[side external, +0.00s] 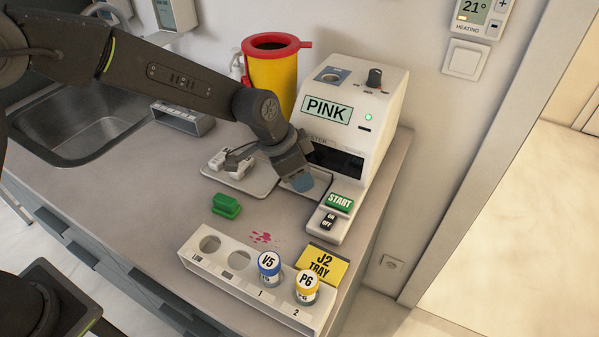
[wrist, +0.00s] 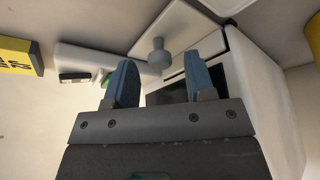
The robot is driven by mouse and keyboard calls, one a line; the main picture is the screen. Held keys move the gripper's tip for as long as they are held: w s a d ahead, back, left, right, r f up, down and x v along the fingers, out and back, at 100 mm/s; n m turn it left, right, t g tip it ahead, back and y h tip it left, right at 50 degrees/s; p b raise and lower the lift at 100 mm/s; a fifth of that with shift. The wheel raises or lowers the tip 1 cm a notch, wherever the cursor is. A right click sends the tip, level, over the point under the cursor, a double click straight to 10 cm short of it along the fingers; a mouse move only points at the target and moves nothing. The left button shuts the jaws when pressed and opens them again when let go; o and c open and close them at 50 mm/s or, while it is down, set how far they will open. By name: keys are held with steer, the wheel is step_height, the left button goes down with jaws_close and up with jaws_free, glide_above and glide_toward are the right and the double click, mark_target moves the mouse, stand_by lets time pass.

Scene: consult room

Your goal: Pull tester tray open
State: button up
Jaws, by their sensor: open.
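The white tester (side external: 362,110) stands at the back right of the counter, with "PINK" on its display and a dark slot in its front. A pale tray plate (wrist: 178,30) lies in front of the slot and carries a grey knob (wrist: 157,56). How far the tray is out I cannot tell. My gripper (side external: 301,183) is low in front of the slot and hides part of the plate in the side view. In the wrist view its two blue fingertips (wrist: 162,78) are apart, with the knob showing between them. Contact with the knob cannot be told.
The green START button (side external: 340,202) is right of my gripper. A flat plate with small white items (side external: 232,165) lies to the left, a green block (side external: 226,206) nearer. A white rack (side external: 222,277) with two vials is in front. A yellow bin (side external: 272,72) stands behind.

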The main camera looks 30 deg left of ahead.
steer(key=shift+w+d+f, duration=0.1)
steer(key=shift+f, duration=0.25)
steer(key=shift+c, duration=0.3)
jaws_close()
